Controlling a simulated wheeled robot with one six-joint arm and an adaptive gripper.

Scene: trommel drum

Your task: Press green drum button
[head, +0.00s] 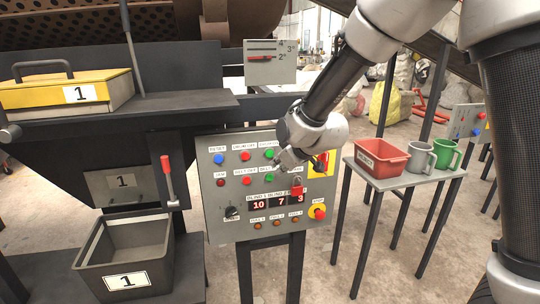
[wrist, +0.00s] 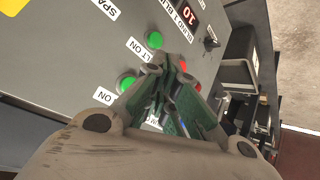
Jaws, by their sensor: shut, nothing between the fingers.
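The grey control panel (head: 243,210) stands at the centre of the head view. The green drum button (head: 269,153) is at the right of its top row, with a label that I can only partly read. It also shows in the wrist view (wrist: 126,82), just left of the fingers. The green belt button (head: 269,179) sits below it. My gripper (head: 284,161) is shut and empty, in front of the panel, to the right of the green buttons. In the wrist view its fingers (wrist: 168,68) come together over the panel face; I cannot tell whether they touch it.
Red drum-off (head: 245,155) and belt-off (head: 246,180) buttons lie left of the green ones. A red stop button (head: 319,214) is at the panel's lower right. A small table at right holds a red bin (head: 381,158) and mugs. A grey bin (head: 127,238) stands at left.

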